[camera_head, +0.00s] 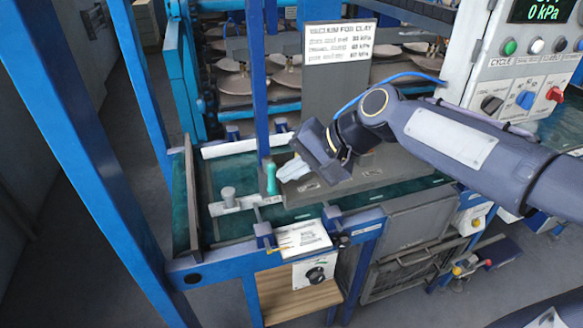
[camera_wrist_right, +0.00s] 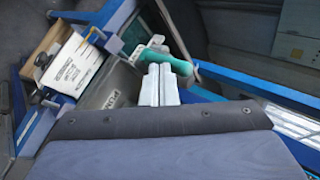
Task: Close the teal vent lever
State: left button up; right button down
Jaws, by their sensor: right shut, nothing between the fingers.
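The teal vent lever (camera_head: 271,179) stands upright on the dark green deck of the blue machine, just right of a blue post. In the right wrist view the teal lever (camera_wrist_right: 170,64) lies across the picture just beyond my fingertips. My right gripper (camera_head: 284,169) comes in from the right. Its pale fingers are shut together with nothing between them, close to the right side of the lever. In the right wrist view my right gripper (camera_wrist_right: 158,70) points at the lever. I cannot tell whether they touch. My left gripper is not in view.
A sign on a grey panel (camera_head: 337,85) stands behind my right arm. A blue upright post (camera_head: 257,90) rises beside the lever. A grey knob (camera_head: 228,195) sits left of it. A white label plate (camera_head: 298,237) and dial box (camera_head: 316,271) are in front. A control box (camera_head: 530,65) is at right.

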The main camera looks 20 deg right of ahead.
aim_at(271, 171)
jog(key=a+h+p, duration=0.2)
jog(key=p, duration=0.1)
jog(key=a+r+n+h+p, duration=0.1)
jog(key=h+p, duration=0.2)
jog(key=p, duration=0.1)
jog(key=shift+s+a+p, duration=0.15)
jog(key=shift+a+p, duration=0.15)
jog(key=shift+a, duration=0.05)
jog(key=a+f+n+h+b, duration=0.2)
jog(key=a+f+h+b, duration=0.2)
jog(key=h, duration=0.6)
jog(key=shift+a+n+t+b, duration=0.3)
jog(key=shift+a+b, duration=0.2)
jog(key=shift+a, duration=0.15)
jog(key=shift+a, duration=0.1)
jog(key=shift+f+h, duration=0.1)
jog(key=shift+h, duration=0.2)
